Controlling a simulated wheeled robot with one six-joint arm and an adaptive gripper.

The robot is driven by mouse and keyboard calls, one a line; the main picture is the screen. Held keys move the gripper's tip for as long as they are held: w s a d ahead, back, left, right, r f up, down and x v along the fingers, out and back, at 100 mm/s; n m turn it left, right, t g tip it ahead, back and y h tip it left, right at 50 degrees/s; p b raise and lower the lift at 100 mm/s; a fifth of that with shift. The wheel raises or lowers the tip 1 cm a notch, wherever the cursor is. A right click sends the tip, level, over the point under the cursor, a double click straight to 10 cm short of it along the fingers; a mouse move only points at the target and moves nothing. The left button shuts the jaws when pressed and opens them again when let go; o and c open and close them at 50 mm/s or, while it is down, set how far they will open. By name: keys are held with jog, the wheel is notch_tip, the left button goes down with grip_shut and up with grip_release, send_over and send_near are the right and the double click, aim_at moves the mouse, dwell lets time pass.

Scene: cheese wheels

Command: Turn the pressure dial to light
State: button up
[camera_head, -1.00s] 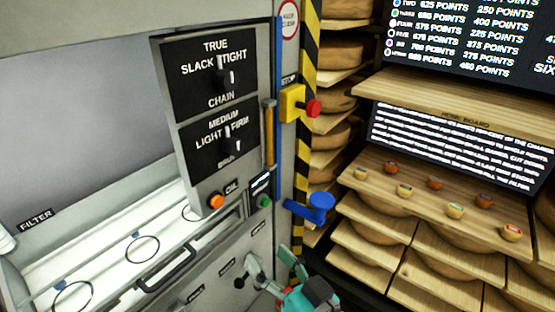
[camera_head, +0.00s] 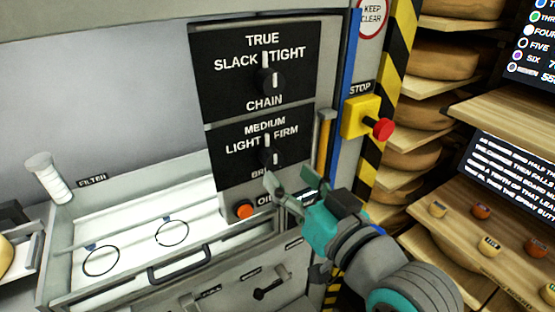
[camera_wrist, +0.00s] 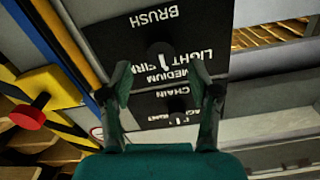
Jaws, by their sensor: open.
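The brush pressure dial (camera_head: 270,157) is a black knob with a white pointer on the lower black plate (camera_head: 228,165). LIGHT is printed left, MEDIUM above, FIRM right, and BRUSH below. The pointer stands up toward MEDIUM. My teal gripper (camera_head: 288,182) is open and empty, just below and in front of the dial, its fingers covering part of the word BRUSH. In the wrist view, upside down, the dial (camera_wrist: 160,52) shows between and beyond the open fingertips (camera_wrist: 163,78). No contact is visible; the exact gap cannot be told.
The chain dial (camera_head: 270,82), with SLACK, TRUE and TIGHT, sits on the plate above. An orange button (camera_head: 244,209) is below left. A yellow box with a red stop button (camera_head: 382,129) is at right, past an orange-yellow bar (camera_head: 324,145). Cheese shelves (camera_head: 420,115) stand right.

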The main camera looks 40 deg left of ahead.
aim_at(275, 163)
jog(key=x, duration=0.5)
jog(key=shift+w+a, duration=0.15)
jog(key=shift+a, duration=0.25)
jog(key=c, duration=1.2)
